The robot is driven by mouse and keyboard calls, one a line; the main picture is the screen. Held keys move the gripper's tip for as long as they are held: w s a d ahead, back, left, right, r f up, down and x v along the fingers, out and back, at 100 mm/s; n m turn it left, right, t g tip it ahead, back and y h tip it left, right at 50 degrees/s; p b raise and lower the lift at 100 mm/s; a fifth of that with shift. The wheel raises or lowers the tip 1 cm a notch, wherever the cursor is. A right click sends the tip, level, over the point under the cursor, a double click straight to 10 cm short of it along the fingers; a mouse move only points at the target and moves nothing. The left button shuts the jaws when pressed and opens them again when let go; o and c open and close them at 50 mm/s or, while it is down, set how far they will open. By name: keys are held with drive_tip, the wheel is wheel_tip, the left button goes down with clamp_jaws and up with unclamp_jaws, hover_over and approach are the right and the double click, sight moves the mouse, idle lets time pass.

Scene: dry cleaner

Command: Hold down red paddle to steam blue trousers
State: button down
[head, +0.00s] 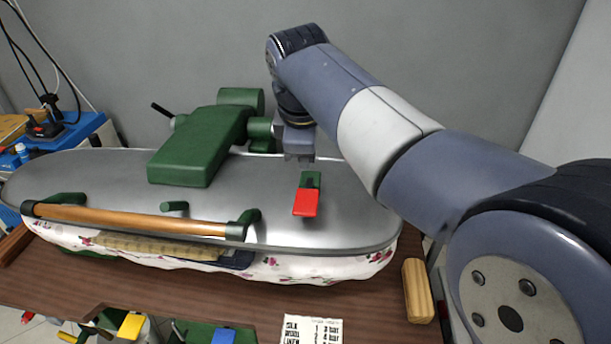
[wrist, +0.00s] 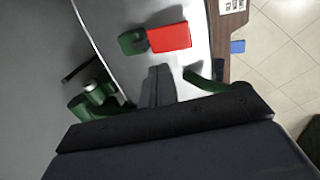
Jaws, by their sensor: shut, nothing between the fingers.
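The red paddle (head: 305,202) sits on a green mount on top of the silver press lid (head: 340,225), right of its middle. In the wrist view the paddle (wrist: 170,38) is just beyond my fingertips. My gripper (head: 299,160) points down above the lid, a little behind the paddle; its fingers (wrist: 158,85) are together and empty. I see no clear contact with the paddle. The lid is down over a floral padded board (head: 300,264). A strip of dark blue cloth (head: 238,260), perhaps the trousers, shows at the front between lid and board; the rest is hidden.
A wooden handle bar (head: 130,219) runs along the lid's front, and a green arm housing (head: 200,145) rises behind. A wooden block (head: 417,290) and a printed card (head: 312,329) lie on the brown table. Yellow (head: 131,326) and blue (head: 222,336) pedals are below.

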drive_tip(key=shift+w+v, duration=0.25)
drive_tip(key=shift+v, duration=1.1)
approach(306, 201)
drive_tip(key=shift+w+d+f, duration=0.25)
drive_tip(key=shift+w+f, duration=0.15)
drive_tip(key=shift+w, duration=0.3)
drive_tip(key=shift+w+g+p, duration=0.2)
drive_tip(key=shift+g+p, duration=0.15)
drive_tip(key=shift+g, duration=0.05)
drive_tip(key=g, duration=0.1)
drive_tip(key=w+f+g, duration=0.1)
drive_tip(key=shift+w+d+f+g+y+p, duration=0.1)
drive_tip(key=shift+d+g+y+p, duration=0.05)
drive_tip(key=shift+g+y+p, duration=0.25)
wheel_tip(306, 201, up, 8)
drive_tip(key=shift+f, duration=0.2)
drive_tip(key=shift+f, duration=0.1)
